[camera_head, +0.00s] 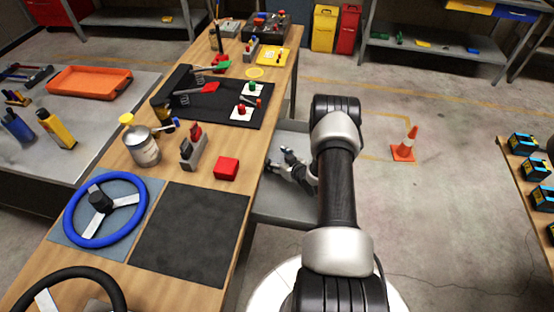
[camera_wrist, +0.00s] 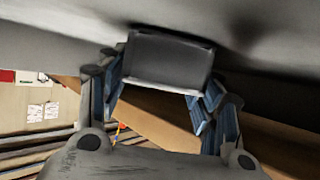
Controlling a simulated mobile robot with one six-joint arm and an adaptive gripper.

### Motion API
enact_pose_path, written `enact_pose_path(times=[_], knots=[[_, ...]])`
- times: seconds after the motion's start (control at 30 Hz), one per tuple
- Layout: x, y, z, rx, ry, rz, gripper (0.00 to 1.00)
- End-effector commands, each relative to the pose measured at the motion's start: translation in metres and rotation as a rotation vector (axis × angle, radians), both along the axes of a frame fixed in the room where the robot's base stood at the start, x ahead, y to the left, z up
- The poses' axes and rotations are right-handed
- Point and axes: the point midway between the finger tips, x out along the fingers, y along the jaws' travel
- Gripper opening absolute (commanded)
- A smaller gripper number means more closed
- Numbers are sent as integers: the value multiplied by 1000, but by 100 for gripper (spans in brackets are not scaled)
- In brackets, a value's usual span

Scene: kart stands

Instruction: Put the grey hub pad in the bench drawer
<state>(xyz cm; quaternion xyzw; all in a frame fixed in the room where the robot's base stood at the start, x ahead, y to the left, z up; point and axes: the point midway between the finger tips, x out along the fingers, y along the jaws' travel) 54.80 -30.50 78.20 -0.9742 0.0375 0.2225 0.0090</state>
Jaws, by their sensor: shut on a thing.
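The grey hub pad (camera_wrist: 170,62) is a dark grey block between my gripper's blue-lined fingers in the wrist view. My gripper (camera_head: 284,163) is shut on it; the wrist view shows the fingers from close up (camera_wrist: 163,82). In the head view the gripper is over the open grey bench drawer (camera_head: 280,205), at the right side of the wooden bench. The pad cannot be made out there. A grey surface, likely the drawer's, fills the upper wrist view (camera_wrist: 60,40), close to the pad. Whether the pad touches it I cannot tell.
The wooden bench (camera_head: 212,178) has a red block (camera_head: 226,168) near its edge, a paint can (camera_head: 143,147), a blue steering wheel (camera_head: 72,222) and a black mat (camera_head: 190,235). An orange cone (camera_head: 405,147) stands on the floor at right, with clear floor around it.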

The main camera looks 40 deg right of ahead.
Motion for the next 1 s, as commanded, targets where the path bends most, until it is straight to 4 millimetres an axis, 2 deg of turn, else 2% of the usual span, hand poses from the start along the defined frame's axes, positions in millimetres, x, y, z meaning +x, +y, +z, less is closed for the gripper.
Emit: enact_pose_path(times=[0.27, 0.3, 0.57, 1.0], knots=[[0, 0, -4, 0, 0, 0, 35], [-1, 0, -3, 0, 1, 0, 62], [-1, 0, -3, 0, 1, 0, 80], [-2, 0, 3, 1, 1, -1, 80]])
